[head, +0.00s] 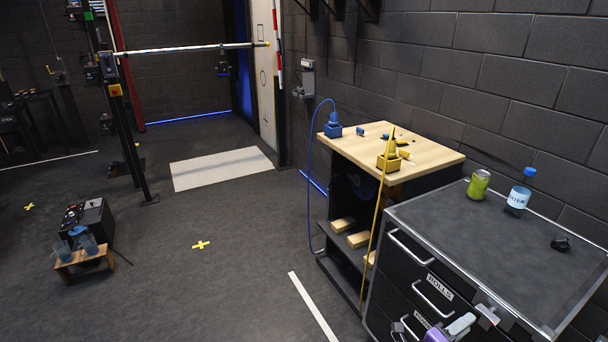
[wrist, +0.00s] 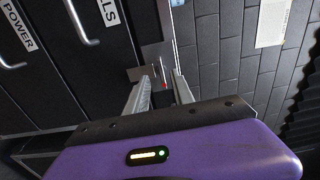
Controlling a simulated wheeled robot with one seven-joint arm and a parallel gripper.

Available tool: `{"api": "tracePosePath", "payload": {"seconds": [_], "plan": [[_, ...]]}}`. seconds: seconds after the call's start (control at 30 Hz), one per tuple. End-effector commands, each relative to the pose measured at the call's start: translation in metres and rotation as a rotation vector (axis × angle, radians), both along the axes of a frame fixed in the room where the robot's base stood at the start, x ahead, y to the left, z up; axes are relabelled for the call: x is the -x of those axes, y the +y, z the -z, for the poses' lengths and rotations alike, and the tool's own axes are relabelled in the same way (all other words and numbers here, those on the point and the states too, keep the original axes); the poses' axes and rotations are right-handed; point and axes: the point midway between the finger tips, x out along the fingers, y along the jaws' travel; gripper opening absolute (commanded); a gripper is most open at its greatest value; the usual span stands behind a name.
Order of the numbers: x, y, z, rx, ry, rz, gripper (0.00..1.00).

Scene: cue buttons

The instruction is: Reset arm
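My gripper (head: 461,323) shows at the bottom of the head view, by the front of the dark drawer cabinet (head: 420,258). Its purple body and pale fingers are partly cut off by the picture's edge. In the wrist view my gripper (wrist: 158,84) has its two grey fingers apart, with nothing held between them.
A wooden-topped bench (head: 440,155) holds blue and yellow plugs with cables. Open floor (head: 230,285) lies left. A brick wall (wrist: 240,60) is close right in the wrist view.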

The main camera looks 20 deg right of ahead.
Motion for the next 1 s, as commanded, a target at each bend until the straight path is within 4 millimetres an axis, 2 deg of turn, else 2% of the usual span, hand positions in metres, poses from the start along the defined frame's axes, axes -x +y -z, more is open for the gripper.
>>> {"api": "tracePosePath", "payload": {"seconds": [0.07, 0.17, 0.37, 0.4, 0.53, 0.67, 0.77, 1.0], "plan": [[-0.002, 0.0, 0.0, -0.002, 0.007, -0.008, 0.29], [-0.016, 0.001, -0.006, 0.019, 0.028, -0.061, 0.29], [-0.055, 0.014, -0.062, 0.163, 0.055, -0.226, 0.29], [-0.059, 0.021, -0.074, 0.212, 0.078, -0.274, 0.29], [-0.063, 0.053, -0.106, 0.365, 0.174, -0.425, 0.29], [-0.055, 0.093, -0.124, 0.507, 0.29, -0.56, 0.29], [-0.04, 0.131, -0.134, 0.619, 0.398, -0.666, 0.29], [0.015, 0.219, -0.14, 0.857, 0.69, -0.893, 0.29]]}}
